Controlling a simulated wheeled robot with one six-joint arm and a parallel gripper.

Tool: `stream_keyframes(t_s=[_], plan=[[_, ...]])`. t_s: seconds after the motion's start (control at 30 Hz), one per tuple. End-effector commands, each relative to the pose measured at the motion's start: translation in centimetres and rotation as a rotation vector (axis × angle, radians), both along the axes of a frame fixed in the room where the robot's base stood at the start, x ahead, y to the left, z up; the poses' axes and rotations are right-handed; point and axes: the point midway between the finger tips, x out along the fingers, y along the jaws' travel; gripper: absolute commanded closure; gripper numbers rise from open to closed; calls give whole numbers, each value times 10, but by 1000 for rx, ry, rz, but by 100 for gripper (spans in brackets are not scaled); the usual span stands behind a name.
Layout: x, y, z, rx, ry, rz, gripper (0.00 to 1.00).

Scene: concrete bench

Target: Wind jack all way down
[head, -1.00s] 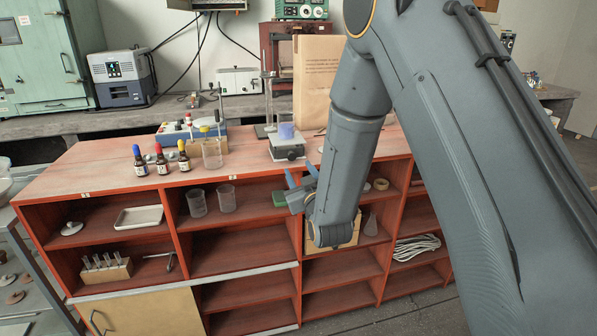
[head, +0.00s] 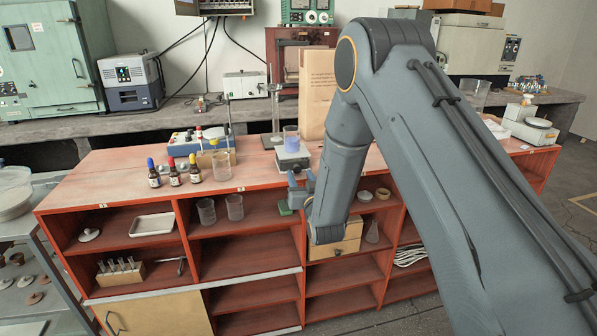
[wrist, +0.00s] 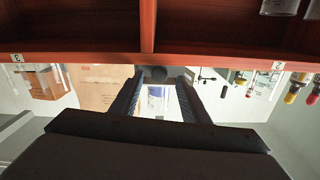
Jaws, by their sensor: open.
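The lab jack (head: 293,158) stands on the red shelf unit's top near its front edge, with a beaker of blue liquid (head: 291,138) on its plate. My gripper (head: 301,181) is open and empty, just below and in front of the jack at the top's front edge. In the wrist view, which looks upside down, my gripper (wrist: 158,85) has its two dark fingers spread either side of a dark round knob (wrist: 157,73). The knob appears to be the jack's. I cannot tell whether the fingers touch it. The jack's lower front is partly hidden in the head view.
Several dropper bottles (head: 174,173) stand left of the jack on the red top (head: 105,185). A blue stirrer box (head: 190,145) is behind them. A brown paper bag (head: 316,95) stands behind the jack. Open shelves below hold beakers (head: 207,211) and a white tray (head: 152,224).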

Motion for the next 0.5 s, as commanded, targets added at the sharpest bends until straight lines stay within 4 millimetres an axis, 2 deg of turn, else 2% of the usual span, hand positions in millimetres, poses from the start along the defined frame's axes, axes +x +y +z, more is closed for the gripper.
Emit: stream_keyframes(t_s=[0.2,0.5], plan=[[24,7,0,-1,1,0,58],[30,9,0,-1,1,0,58]])
